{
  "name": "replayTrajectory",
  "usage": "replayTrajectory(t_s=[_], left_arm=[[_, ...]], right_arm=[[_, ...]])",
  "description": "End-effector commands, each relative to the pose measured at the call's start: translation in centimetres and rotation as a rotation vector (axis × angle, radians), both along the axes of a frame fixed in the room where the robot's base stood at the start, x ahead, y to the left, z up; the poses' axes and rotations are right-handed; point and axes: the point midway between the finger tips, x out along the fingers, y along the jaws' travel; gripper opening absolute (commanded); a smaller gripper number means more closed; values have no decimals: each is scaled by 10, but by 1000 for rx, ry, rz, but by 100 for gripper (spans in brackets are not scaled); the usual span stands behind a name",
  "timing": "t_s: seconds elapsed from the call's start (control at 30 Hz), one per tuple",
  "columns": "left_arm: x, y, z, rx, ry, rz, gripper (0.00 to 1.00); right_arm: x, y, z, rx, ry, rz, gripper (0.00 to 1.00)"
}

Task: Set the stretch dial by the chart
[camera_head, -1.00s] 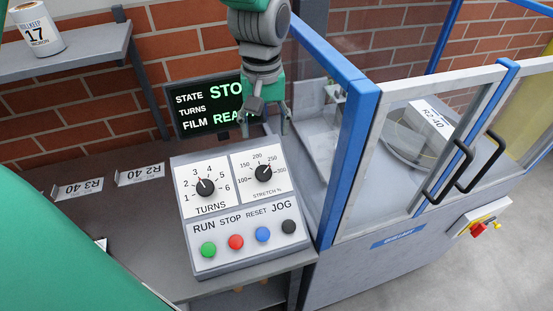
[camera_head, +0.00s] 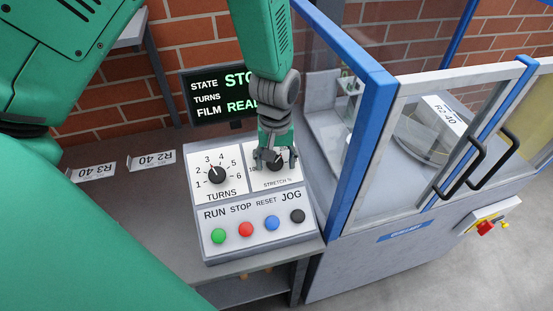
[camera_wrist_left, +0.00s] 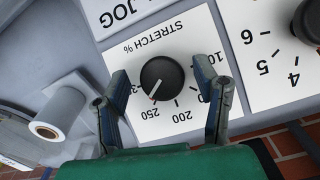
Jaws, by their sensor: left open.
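The stretch dial (camera_wrist_left: 162,78) is a black knob with a white pointer line on a white plate marked STRETCH %. In the left wrist view its pointer aims at about the 250 mark. My left gripper (camera_head: 277,158) is over this dial, open, with one finger on each side of the knob. The wrist view shows gaps between fingers and knob. In the head view the gripper hides most of the dial's scale. The turns dial (camera_head: 216,174) stands to its left, pointing near 3. No chart can be made out. My right gripper is out of view.
The panel (camera_head: 258,246) has green, red, blue and black buttons below the dials. A screen (camera_head: 222,97) behind it is partly hidden by my arm. Cards marked R3 40 (camera_head: 91,172) and R2 40 (camera_head: 152,160) lie on the bench. A blue-framed enclosure (camera_head: 369,130) stands close at right.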

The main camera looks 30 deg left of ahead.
Motion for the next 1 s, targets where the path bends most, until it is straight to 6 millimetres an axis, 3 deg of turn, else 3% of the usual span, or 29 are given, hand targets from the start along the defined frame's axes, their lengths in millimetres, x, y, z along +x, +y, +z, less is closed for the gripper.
replayTrajectory(t_s=[0.13, 0.17, 0.2, 0.3, 0.63, 0.93, 0.97, 1.0], left_arm=[[0, 0, 0, 0, 0, 0, 55], [0, 0, 0, 1, -1, 0, 48], [0, 0, 0, 1, 0, 0, 34], [0, 0, 1, 1, 1, 0, 5], [-2, -1, 3, -44, -48, 115, 5], [-2, -1, 1, -47, -56, 129, 5], [-2, -1, 1, -47, -56, 129, 44], [-2, -1, 1, -47, -56, 128, 55]], right_arm=[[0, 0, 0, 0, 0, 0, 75], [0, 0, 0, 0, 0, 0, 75], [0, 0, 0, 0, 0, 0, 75], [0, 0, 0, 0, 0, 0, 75], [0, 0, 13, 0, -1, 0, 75], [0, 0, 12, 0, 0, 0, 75], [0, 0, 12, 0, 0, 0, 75], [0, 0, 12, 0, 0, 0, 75]])
